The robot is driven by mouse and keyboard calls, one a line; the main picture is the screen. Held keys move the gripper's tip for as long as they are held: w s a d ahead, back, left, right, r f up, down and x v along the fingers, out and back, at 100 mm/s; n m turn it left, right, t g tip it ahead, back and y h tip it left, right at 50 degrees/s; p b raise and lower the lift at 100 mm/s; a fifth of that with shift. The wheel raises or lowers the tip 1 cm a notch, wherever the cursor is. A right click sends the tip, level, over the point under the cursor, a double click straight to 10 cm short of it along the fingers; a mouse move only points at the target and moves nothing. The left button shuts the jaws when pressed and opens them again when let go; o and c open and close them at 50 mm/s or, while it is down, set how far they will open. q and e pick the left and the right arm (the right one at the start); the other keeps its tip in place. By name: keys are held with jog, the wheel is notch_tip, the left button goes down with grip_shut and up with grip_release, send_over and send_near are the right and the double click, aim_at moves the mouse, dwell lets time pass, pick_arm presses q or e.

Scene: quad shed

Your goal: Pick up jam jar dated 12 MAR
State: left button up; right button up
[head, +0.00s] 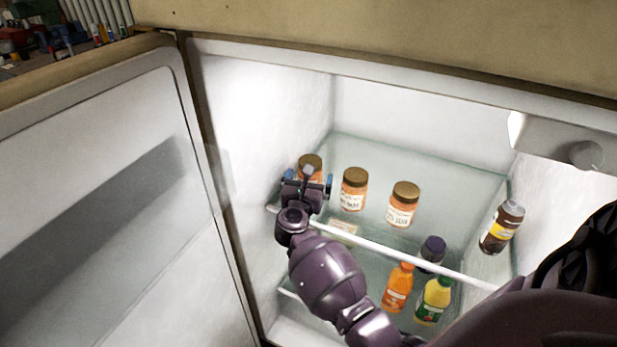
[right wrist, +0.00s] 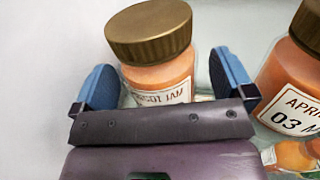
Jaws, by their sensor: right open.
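Three orange jam jars with brown lids stand on the upper glass shelf in the head view: a left jar (head: 311,161), a middle jar (head: 354,188) and a right jar (head: 403,204). My right gripper (head: 308,178) is open at the left jar and partly hides it. In the right wrist view the left jar (right wrist: 158,70) stands upright between the open blue fingers of the gripper (right wrist: 166,80). Its label shows part of "APRICOT JAM"; its date is hidden behind the gripper. The jar beside it (right wrist: 292,85) reads "APRI" and "03 M". My left gripper is out of view.
A dark bottle (head: 502,227) stands at right. Orange (head: 398,288) and yellow (head: 433,300) bottles stand lower. The fridge's left wall (head: 265,120) is close to the gripper; the door (head: 90,200) is open.

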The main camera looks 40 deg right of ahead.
jog(key=shift+w+d, duration=0.4)
jog(key=shift+d, duration=0.2)
jog(key=shift+c, duration=0.3)
jog(key=c, duration=1.2)
jog(key=shift+r, duration=0.1)
